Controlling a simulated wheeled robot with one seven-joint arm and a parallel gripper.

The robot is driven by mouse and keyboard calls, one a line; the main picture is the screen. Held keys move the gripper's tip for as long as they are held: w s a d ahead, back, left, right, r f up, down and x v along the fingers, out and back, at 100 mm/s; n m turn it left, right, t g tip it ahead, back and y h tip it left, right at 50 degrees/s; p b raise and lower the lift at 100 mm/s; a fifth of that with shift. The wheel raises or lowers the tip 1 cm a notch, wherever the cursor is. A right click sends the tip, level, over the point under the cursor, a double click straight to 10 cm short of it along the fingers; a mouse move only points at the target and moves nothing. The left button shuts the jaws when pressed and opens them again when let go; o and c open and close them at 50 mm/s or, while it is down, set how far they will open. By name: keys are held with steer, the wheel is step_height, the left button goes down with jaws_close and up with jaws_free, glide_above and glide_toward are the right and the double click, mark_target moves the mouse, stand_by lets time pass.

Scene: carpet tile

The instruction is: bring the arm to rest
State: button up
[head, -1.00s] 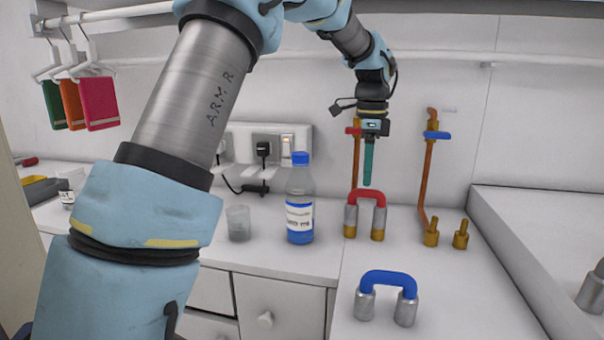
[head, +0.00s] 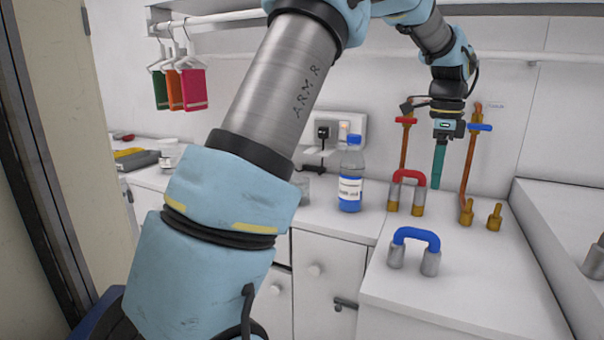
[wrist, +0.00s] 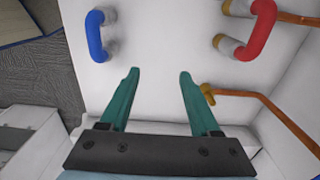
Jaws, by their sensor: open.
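My gripper (head: 437,184) is raised above the counter on the right in the head view, pointing down, with its teal fingers seen edge-on. In the wrist view my gripper (wrist: 158,73) has its two teal fingers wide apart with nothing between them. A red U-shaped hose piece (head: 408,176) stands on metal fittings to the left of the fingers. A blue U-shaped hose piece (head: 416,236) stands nearer the front. In the wrist view the blue piece (wrist: 97,38) is at upper left and the red piece (wrist: 258,30) at upper right. The fingers touch neither.
Copper pipes (head: 468,166) rise along the back wall close to my gripper. A bottle with blue liquid (head: 351,180) stands left on the counter. Small coloured cloths (head: 177,88) hang from a rail. A door edge (head: 45,150) is at far left.

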steer(key=s+a+f+n+t, duration=0.15)
steer(key=a+f+n, duration=0.25)
steer(key=a+n, duration=0.7)
steer(key=s+a+f+n+g, duration=0.15)
steer(key=a+f+n, duration=0.25)
steer(key=a, duration=1.3)
steer(key=s+a+f+n+t, duration=0.1)
steer(key=s+a+f+n, duration=0.3)
steer(key=s+a+n, duration=0.3)
steer(key=shift+s+a+t, duration=0.3)
steer(key=shift+s+a, duration=0.2)
steer(key=shift+a, duration=0.15)
